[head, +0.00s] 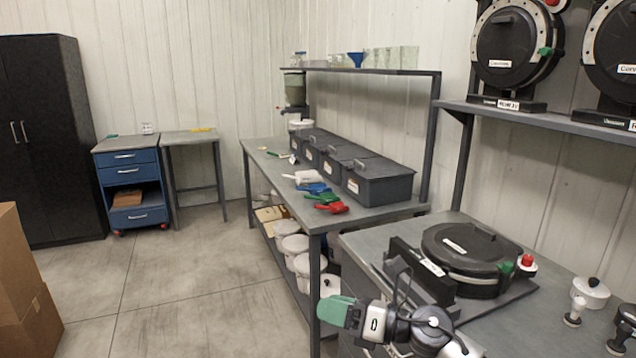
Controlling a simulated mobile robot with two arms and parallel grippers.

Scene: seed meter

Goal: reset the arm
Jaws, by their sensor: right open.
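My right arm (430,328) comes in at the bottom of the head view, in front of the grey workbench with the seed meter. Its gripper (336,311), with a green end, points left and is open. I see nothing held in it. It appears over the left front edge of the bench, apart from the seed meter (470,255). The seed meter is a black round housing lying flat on a dark base, with a green and a red knob at its right. My left gripper is not in view.
A long workbench (385,212) holds grey lidded bins (378,184) and coloured scoops (331,206); white buckets (293,246) stand below. A shelf (560,122) bears more meters. White-topped parts (590,292) lie right. The floor (180,285) at left is clear, beside cardboard boxes (28,290).

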